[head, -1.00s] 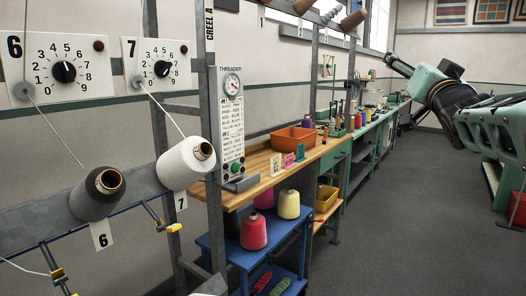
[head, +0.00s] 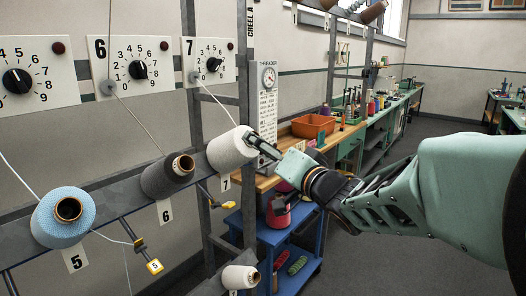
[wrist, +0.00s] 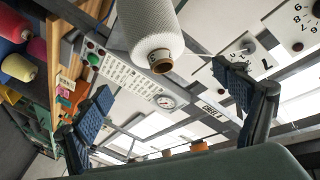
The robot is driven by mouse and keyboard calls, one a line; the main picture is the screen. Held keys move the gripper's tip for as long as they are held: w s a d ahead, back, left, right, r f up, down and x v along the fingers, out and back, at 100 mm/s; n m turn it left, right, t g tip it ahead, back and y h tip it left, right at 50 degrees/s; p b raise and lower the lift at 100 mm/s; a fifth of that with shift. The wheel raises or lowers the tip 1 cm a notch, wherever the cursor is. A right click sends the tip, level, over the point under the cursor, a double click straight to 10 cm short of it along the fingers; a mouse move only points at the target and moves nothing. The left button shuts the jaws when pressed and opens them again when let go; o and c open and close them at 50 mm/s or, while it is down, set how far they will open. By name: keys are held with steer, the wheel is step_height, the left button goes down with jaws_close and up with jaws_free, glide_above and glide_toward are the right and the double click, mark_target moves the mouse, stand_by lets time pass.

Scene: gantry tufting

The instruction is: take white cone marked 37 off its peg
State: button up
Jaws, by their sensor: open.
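A white cone (head: 231,149) sits on a peg of the upper rail above a tag 7 (head: 225,183). A second white cone (head: 240,278) sits lower, at the bottom edge; its tag is cut off and unreadable. I can read no 37 in view. My gripper (head: 260,143) is close to the right end of the upper white cone; touching or apart is unclear in the head view. In the wrist view my gripper (wrist: 168,112) is open with nothing between its fingers. A white cone (wrist: 150,30) there points its brown core end toward the space between them.
A grey cone (head: 168,176) above tag 6 and a blue cone (head: 64,217) above tag 5 stand to the left. The threader panel (head: 268,95) and a creel post are close behind my gripper. A blue shelf (head: 305,243) stands below. The floor at right is clear.

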mark_target(252, 147)
steer(key=b+x, duration=0.2)
steer(key=x, duration=0.7)
steer(key=shift+w, duration=0.25)
steer(key=shift+w+a+b, duration=0.2)
steer(key=shift+w+b, duration=0.15)
steer(key=shift+w, duration=0.15)
steer(key=shift+r, duration=0.1)
steer(key=shift+c, duration=0.5)
steer(key=c, duration=1.9)
steer(key=shift+r, duration=0.1)
steer(key=shift+c, duration=0.3)
steer(key=shift+s+d+r+p, duration=0.1)
steer(key=shift+r+p, duration=0.05)
steer(key=shift+p, duration=0.15)
steer(key=shift+s+d+r+p, duration=0.15)
steer(key=shift+d+r+p, duration=0.1)
steer(key=shift+p, duration=0.15)
